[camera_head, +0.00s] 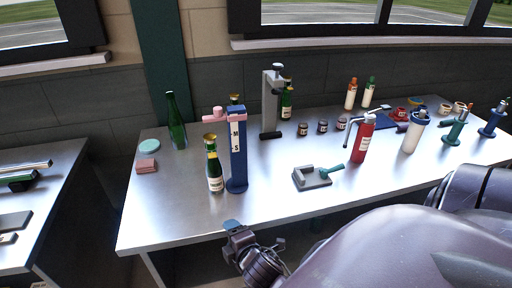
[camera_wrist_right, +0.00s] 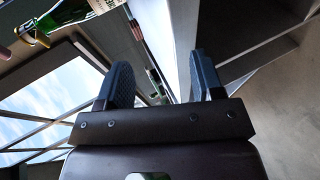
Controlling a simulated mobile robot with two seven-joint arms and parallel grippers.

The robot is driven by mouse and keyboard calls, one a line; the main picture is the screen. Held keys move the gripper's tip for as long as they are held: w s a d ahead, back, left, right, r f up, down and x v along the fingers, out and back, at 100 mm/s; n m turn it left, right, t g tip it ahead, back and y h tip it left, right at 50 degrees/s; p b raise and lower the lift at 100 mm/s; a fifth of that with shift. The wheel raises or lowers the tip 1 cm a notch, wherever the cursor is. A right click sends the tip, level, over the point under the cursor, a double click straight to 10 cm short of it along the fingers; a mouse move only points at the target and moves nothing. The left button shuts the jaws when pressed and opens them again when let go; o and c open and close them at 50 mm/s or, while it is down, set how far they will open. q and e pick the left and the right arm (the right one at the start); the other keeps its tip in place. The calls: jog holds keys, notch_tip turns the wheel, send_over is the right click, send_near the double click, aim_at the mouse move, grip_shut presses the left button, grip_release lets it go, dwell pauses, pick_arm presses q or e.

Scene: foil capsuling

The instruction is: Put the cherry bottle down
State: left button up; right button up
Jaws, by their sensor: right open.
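Which bottle is the cherry one I cannot tell, because the labels are too small to read. A green bottle with a gold top and cream label (camera_head: 215,172) stands upright on the table, just left of the blue column device (camera_head: 238,160). Another green bottle (camera_head: 286,100) stands behind the grey press. A plain dark green bottle (camera_head: 176,122) stands at the back left. My right gripper (camera_head: 255,236) is in front of the table's front edge, apart from the bottles. In the wrist view its jaws (camera_wrist_right: 163,78) are apart and empty, and a labelled green bottle (camera_wrist_right: 68,14) shows at upper left. My left gripper is not in view.
The metal table (camera_head: 150,225) has free room at its front left. Pink blocks (camera_head: 147,166) lie at left.

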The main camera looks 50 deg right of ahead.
jog(key=s+a+f+m+g+y, duration=0.1)
jog(key=s+f+m+y, duration=0.2)
jog(key=s+f+m, duration=0.4)
jog(key=s+m, duration=0.3)
jog(key=m, duration=0.2)
jog(key=shift+s+a+m+g, duration=0.15)
jog(key=shift+a+m+g, duration=0.1)
jog(key=shift+m+g, duration=0.15)
jog(key=shift+d+f, duration=0.1)
